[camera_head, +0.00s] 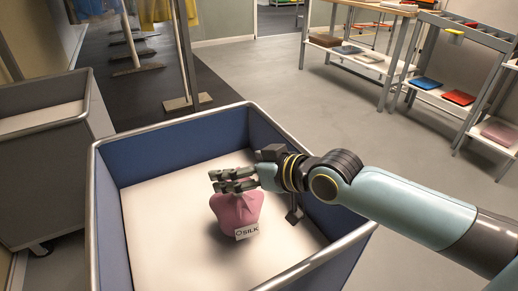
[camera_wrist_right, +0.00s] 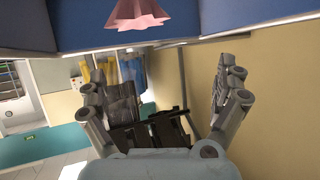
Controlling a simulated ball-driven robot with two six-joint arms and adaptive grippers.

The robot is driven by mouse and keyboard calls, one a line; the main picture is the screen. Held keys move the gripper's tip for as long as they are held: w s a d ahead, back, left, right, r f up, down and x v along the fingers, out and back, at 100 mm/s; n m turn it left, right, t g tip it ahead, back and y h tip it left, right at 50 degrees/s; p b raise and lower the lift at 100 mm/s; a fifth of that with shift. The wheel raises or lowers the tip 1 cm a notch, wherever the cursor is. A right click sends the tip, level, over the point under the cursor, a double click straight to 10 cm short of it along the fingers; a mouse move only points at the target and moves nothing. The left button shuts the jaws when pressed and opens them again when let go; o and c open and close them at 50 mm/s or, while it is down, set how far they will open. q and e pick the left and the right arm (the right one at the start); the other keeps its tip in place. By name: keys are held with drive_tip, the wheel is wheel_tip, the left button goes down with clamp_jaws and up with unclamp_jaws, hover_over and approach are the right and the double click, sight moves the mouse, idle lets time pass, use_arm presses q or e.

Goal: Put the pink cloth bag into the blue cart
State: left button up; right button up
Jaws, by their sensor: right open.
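The pink cloth bag (camera_head: 237,210), with a white SILK tag, is inside the blue cart (camera_head: 103,215). It appears to stand upright on the cart's pale floor. My right gripper (camera_head: 222,180) is over the bag's gathered top in the head view, and its fingers hide part of that top. In the right wrist view the gripper (camera_wrist_right: 165,85) has its fingers spread wide with nothing between them. The bag (camera_wrist_right: 137,12) shows there at the top edge, apart from the fingers, with the cart's blue wall (camera_wrist_right: 230,15) behind. My left gripper is not in view.
A grey cart (camera_head: 48,165) stands at the left, close to the blue cart. A garment rail foot (camera_head: 187,102) is behind it. A shelf unit with folded cloths (camera_head: 458,97) and a table (camera_head: 372,6) stand at the back right. The floor between is clear.

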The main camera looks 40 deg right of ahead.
drive_tip(key=a+v, duration=0.1)
drive_tip(key=v, duration=0.6)
drive_tip(key=shift+s+d+r, duration=0.2)
drive_tip(key=shift+s+d, duration=0.1)
drive_tip(key=shift+d, duration=0.2)
